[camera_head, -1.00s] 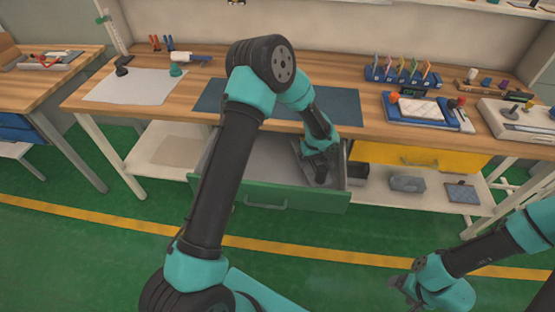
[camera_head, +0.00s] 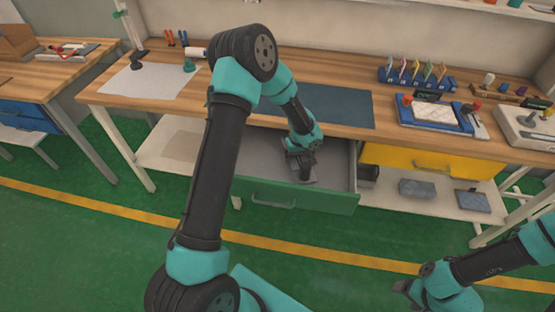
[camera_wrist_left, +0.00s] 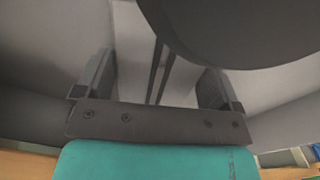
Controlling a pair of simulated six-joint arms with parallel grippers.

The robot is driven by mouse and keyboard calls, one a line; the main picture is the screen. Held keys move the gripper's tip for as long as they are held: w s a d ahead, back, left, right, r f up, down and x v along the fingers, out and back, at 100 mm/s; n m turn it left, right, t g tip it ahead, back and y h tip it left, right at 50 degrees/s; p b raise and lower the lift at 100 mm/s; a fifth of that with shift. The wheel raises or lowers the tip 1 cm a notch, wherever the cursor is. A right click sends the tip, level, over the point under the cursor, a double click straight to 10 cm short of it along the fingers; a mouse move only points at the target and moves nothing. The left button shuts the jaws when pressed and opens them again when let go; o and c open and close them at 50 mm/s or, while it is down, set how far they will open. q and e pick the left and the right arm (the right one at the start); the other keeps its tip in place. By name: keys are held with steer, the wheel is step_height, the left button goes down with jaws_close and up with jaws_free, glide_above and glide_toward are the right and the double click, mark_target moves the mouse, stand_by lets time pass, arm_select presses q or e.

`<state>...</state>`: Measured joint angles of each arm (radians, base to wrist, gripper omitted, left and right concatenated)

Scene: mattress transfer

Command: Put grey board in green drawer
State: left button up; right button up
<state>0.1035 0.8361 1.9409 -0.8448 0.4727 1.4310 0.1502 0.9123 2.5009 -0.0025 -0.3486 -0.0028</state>
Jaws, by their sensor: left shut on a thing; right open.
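The green drawer (camera_head: 320,199) is pulled out below the bench top, and its grey inside shows. My left gripper (camera_head: 303,171) points down inside the drawer, toward its right part. It is shut on a flat grey piece, which looks like the grey board (camera_head: 292,164); the gripper hides most of it. My right gripper (camera_head: 406,288) is open and empty over the floor at lower right.
A yellow drawer (camera_head: 430,162) is to the right of the green one. Grey blocks (camera_head: 417,189) lie on the lower shelf. The wooden bench top (camera_head: 385,135) holds a dark mat (camera_head: 340,106), a blue tray (camera_head: 435,116) and a card rack (camera_head: 415,75). The green floor in front is clear.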

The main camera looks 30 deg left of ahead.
arm_select(q)
glide_above(277, 164)
steer(key=shift+w, duration=0.1)
stand_by(0.3)
steer(key=shift+f, duration=1.75)
steer(key=shift+f, duration=0.15)
steer(key=o, duration=0.9)
steer(key=shift+c, duration=0.2)
step_height(277, 164, up, 12)
